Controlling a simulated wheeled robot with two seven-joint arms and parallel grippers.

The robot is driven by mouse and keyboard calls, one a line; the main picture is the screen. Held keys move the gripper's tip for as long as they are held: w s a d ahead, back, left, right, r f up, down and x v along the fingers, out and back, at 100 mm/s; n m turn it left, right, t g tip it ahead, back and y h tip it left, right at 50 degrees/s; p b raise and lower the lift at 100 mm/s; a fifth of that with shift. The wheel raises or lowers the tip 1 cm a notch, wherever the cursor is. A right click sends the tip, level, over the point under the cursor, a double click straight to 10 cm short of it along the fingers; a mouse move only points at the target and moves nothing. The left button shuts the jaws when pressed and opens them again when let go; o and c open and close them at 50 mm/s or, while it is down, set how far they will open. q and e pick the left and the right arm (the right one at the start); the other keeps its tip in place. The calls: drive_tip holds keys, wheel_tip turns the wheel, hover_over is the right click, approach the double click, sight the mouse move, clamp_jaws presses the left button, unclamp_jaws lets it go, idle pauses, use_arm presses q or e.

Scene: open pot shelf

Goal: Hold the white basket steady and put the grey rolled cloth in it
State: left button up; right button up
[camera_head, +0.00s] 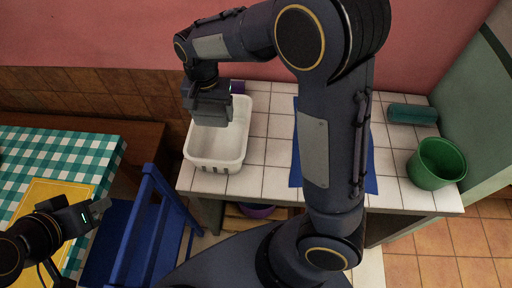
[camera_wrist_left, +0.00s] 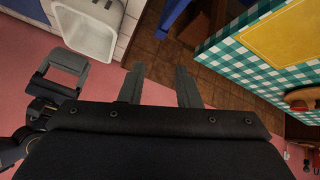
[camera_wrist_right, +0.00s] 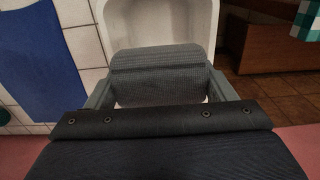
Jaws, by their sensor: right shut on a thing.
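The white basket (camera_head: 219,146) stands on the left end of the white tiled shelf top and looks empty inside where I can see. My right gripper (camera_head: 208,106) is over the back part of the basket. In the right wrist view it is shut on the grey rolled cloth (camera_wrist_right: 158,75), which lies crosswise between the fingers, with the basket (camera_wrist_right: 124,25) behind it. My left gripper (camera_head: 96,212) is away from the basket, near the chair and table at lower left. In the left wrist view its fingers (camera_wrist_left: 160,85) are apart and empty, and the basket (camera_wrist_left: 86,28) shows at upper left.
A blue mat (camera_head: 376,176) lies mid-shelf, partly hidden by my right arm. A green bucket (camera_head: 435,164) and a teal roll (camera_head: 412,114) are at the right. A blue chair (camera_head: 150,225) and a checkered table (camera_head: 75,148) stand at the left. A purple item (camera_head: 237,87) is behind the basket.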

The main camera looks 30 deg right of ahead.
use_arm(q)
drive_tip(key=w+d+f+m+h, duration=0.25)
drive_tip(key=d+m, duration=0.25)
drive_tip(key=d, duration=0.6)
drive_tip(key=w+d+f+m+h, duration=0.1)
drive_tip(key=w+d+m+h, duration=0.25)
drive_tip(key=d+m, duration=0.45)
drive_tip(key=s+d+g+h, duration=0.1)
drive_tip(key=s+d+h, duration=0.2)
drive_tip(key=d, duration=1.2)
drive_tip(key=w+d+r+n+t+y, duration=0.3)
drive_tip(key=w+d+n+t, duration=0.15)
drive_tip(key=d+n, duration=0.2)
drive_tip(key=w+d+r+n+t+y, duration=0.2)
drive_tip(key=w+d+n+t, duration=0.2)
drive_tip(key=w+d+n, duration=0.3)
drive_tip(key=n+g+y, duration=0.6)
drive_tip(key=n+y, duration=0.8)
drive_tip(key=y, duration=0.5)
approach(225, 161)
drive_tip(key=shift+m, duration=0.25)
drive_tip(key=x, duration=1)
drive_tip(key=shift+w+a+f, duration=0.15)
drive_tip(key=shift+w+a, duration=0.05)
drive_tip(key=shift+w, duration=0.05)
